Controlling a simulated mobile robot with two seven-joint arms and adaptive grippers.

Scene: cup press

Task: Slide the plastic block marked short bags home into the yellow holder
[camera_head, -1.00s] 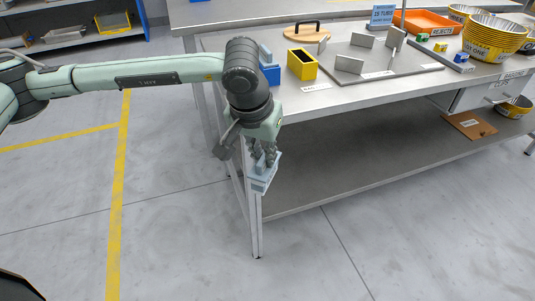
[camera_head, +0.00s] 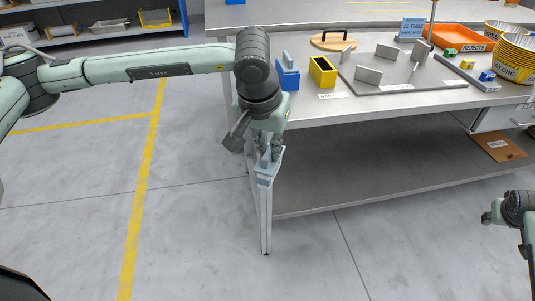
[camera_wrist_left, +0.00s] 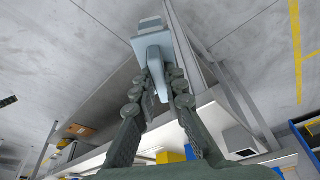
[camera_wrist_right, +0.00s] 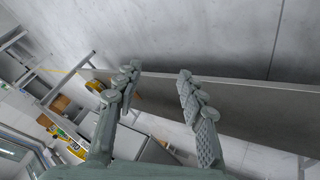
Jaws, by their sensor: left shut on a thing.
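A pale blue plastic block (camera_head: 268,172) hangs from my left gripper (camera_head: 269,152), in front of the table's left front leg and below the table top. In the left wrist view, the left fingers (camera_wrist_left: 160,76) are shut on the narrow grip of the block (camera_wrist_left: 150,45). I cannot read any marking on it. The yellow holder (camera_head: 322,73) stands upright on the table top near its left end, with a dark open top. My right gripper (camera_wrist_right: 158,72) is open and empty in the right wrist view; its arm shows at the right edge of the head view.
A blue holder (camera_head: 288,80) with a pale blue piece on top stands left of the yellow one. A grey plate (camera_head: 400,80) with upright pieces lies to the right. The table's front edge (camera_head: 380,114) lies between the held block and the holder.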

